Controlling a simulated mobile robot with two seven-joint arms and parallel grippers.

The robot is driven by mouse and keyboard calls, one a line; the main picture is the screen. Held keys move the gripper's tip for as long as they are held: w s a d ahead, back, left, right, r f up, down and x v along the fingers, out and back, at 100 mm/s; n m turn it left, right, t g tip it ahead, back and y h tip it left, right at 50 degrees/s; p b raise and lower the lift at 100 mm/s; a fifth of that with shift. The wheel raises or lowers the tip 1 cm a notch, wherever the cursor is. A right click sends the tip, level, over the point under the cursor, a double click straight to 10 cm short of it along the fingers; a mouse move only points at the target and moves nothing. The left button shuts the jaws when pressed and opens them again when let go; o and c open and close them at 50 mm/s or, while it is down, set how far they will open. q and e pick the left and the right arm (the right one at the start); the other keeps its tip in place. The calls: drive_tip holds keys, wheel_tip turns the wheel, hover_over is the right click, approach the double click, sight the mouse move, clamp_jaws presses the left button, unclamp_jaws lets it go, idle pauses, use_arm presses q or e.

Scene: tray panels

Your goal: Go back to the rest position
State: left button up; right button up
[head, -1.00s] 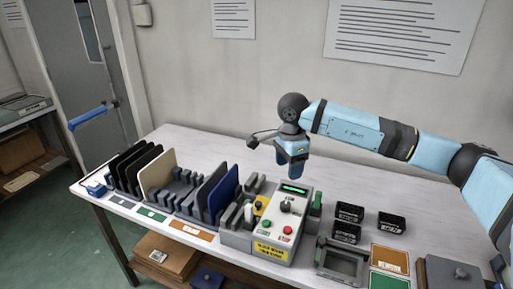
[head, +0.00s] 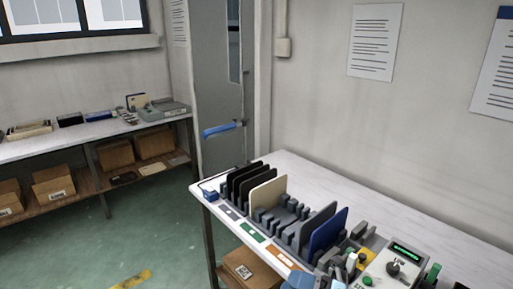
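Neither of my grippers can be made out in the head view. A small light blue-grey piece shows at the bottom edge, left of the control box; I cannot tell whether it is part of one of my arms. The white table (head: 345,187) carries a grey slotted rack (head: 290,212) with several dark panels (head: 245,181), a cream panel (head: 267,194) and a blue panel (head: 327,232) upright in it. The control box (head: 392,268) with its lit green display is cut off at the lower right.
A grey door (head: 215,90) with a blue handle (head: 219,130) stands behind the table's left end. A side bench (head: 90,130) with cardboard boxes (head: 54,187) below it is at the left. Green floor (head: 140,230) lies open between them.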

drive_tip(key=s+d+f+m+t+h, duration=0.25)
drive_tip(key=f+m+t+h, duration=0.3)
drive_tip(key=m, duration=0.55)
drive_tip(key=s+d+f+m+t+h, duration=0.1)
drive_tip(key=d+f+m+t+h, duration=0.4)
drive_tip(key=m, duration=0.7)
drive_tip(key=s+d+f+m+g+h, duration=0.2)
drive_tip(key=s+f+m+g+h, duration=0.1)
drive_tip(key=s+f+m, duration=0.3)
drive_tip(key=s+d+f+m+g+h, duration=0.2)
drive_tip(key=s+f+m+g+h, duration=0.15)
drive_tip(key=s+f, duration=0.4)
wheel_tip(320, 180, up, 11)
drive_tip(key=p, duration=1.3)
drive_tip(key=shift+w+d+t, duration=0.15)
drive_tip(key=shift+w+t, duration=0.15)
drive_tip(key=shift+w, duration=0.05)
